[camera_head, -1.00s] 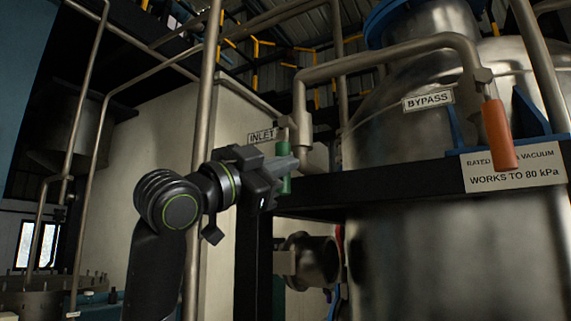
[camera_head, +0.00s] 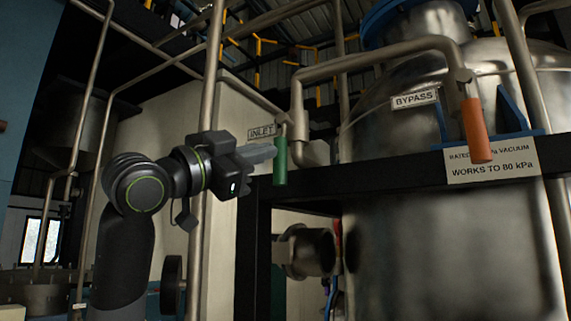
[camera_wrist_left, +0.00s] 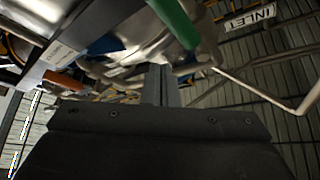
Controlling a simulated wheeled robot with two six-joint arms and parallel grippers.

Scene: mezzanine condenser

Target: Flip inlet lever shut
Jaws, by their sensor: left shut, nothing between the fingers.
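The inlet lever has a green handle (camera_head: 280,162) that hangs down below the INLET sign (camera_head: 262,132) in the head view. The green handle also shows at the top of the left wrist view (camera_wrist_left: 176,22). My left gripper (camera_head: 272,152) is shut and empty, its fingertips close beside the left side of the green handle. In the left wrist view its closed fingers (camera_wrist_left: 160,84) point up, a little below and left of the handle. I cannot tell whether they touch it. My right gripper is not in view.
A dark steel beam (camera_head: 390,169) runs below the levers, in front of the big metal vessel (camera_head: 400,250). A vertical pipe (camera_head: 207,90) stands behind my left arm.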

